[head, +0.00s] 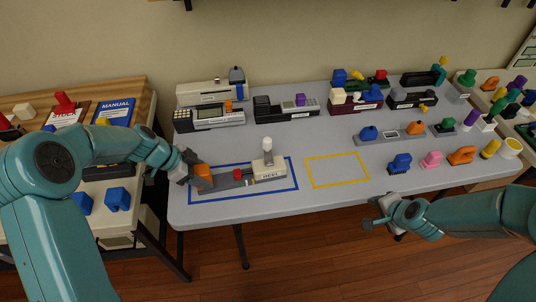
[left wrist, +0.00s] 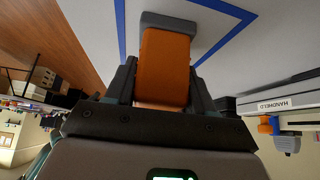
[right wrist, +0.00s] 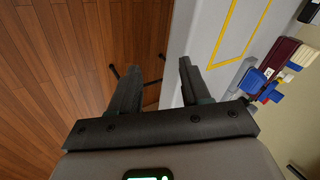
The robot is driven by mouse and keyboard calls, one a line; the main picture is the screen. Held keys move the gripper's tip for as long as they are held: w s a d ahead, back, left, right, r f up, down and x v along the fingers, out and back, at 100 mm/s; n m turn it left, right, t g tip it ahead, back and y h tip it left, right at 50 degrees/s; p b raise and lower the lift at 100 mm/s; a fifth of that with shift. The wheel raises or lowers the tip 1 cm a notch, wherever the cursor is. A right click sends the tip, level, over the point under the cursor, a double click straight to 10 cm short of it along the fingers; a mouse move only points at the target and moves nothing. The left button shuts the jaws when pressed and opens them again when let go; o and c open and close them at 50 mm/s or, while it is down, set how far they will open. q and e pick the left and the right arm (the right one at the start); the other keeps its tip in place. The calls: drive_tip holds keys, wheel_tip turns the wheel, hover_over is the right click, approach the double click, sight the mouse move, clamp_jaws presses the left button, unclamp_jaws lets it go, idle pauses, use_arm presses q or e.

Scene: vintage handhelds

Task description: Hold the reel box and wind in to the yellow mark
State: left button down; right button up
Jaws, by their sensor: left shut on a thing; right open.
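The reel device lies inside the blue outlined rectangle (head: 241,196) on the grey table. Its cream box (head: 268,170) with a white upright knob (head: 267,144) is at the right end. A grey bar (head: 228,182) with a red piece (head: 238,174) runs left from the box to an orange block (head: 203,171). My left gripper (head: 192,174) is shut on the orange block, which also shows between the fingers in the left wrist view (left wrist: 165,65). My right gripper (head: 376,211) is open and empty beyond the table's front edge; its spread fingers show in the right wrist view (right wrist: 158,85).
An empty yellow outlined rectangle (head: 337,169) lies right of the device. Several handhelds, such as a grey one (head: 209,116), stand along the back. Small coloured pieces, including a blue one (head: 400,163), stand at the right. A wooden-topped table (head: 132,91) is at the left.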

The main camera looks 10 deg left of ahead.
drive_tip(key=w+d+r+m+t, duration=0.1)
drive_tip(key=w+d+r+t, duration=0.3)
drive_tip(key=w+r, duration=0.6)
wheel_tip(320, 180, up, 6)
drive_tip(key=n+g+h, duration=0.1)
drive_tip(key=n+g, duration=0.5)
drive_tip(key=n, duration=2.5)
hover_over(267, 141)
drive_tip(key=s, duration=0.2)
drive_tip(key=x, duration=0.8)
drive_tip(key=shift+s+d+f, duration=0.15)
drive_tip(key=shift+d+f, duration=0.05)
drive_tip(key=shift+f, duration=0.2)
